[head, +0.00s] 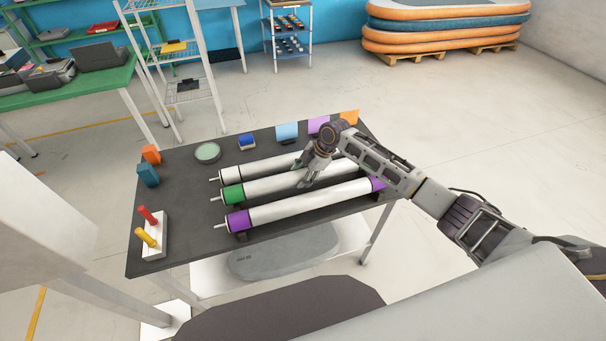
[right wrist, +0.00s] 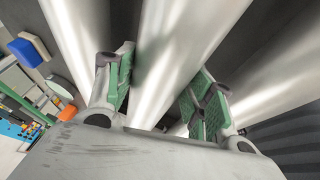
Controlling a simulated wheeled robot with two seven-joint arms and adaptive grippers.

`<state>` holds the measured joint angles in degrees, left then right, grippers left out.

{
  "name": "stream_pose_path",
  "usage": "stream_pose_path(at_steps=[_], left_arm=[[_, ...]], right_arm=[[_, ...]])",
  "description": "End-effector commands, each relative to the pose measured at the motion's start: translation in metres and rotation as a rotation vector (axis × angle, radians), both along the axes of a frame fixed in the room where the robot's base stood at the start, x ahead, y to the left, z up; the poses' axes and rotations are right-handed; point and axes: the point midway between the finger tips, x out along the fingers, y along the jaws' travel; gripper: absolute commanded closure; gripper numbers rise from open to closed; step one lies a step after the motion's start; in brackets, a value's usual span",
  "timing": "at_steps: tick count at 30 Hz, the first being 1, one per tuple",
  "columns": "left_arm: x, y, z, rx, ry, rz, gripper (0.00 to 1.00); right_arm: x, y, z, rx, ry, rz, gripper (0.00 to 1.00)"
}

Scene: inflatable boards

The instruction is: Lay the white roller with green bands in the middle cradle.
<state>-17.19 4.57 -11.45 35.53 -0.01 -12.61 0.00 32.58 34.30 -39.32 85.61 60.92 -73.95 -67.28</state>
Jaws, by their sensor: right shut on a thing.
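The white roller with green bands (head: 260,186) lies lengthwise between two other rollers on the dark table; its left green band shows. My right gripper (head: 309,174) is shut on it near its middle, reaching down from above. In the right wrist view the green-padded fingers (right wrist: 163,92) stand on both sides of the white tube. The right end of the roller is hidden behind my arm. The middle cradle is hidden under the rollers, and I cannot tell whether the roller touches it. My left gripper is not in view.
A purple-banded roller (head: 290,208) lies in front and a plain white roller (head: 250,168) behind, both close alongside.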

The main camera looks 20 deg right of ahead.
Motion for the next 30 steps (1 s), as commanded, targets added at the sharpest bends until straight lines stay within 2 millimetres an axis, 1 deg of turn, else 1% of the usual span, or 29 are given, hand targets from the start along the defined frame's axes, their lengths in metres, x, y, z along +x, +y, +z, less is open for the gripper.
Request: stream_pose_path(at_steps=[24,25,30], left_arm=[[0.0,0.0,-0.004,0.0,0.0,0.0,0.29],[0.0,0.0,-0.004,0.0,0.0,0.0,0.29],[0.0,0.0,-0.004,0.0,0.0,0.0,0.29]], right_arm=[[0.001,0.001,-0.01,0.002,-0.004,-0.001,0.98],[0.001,0.001,-0.009,0.002,-0.004,0.0,0.43],[0.001,0.0,-0.01,0.001,-0.002,0.0,0.22]])
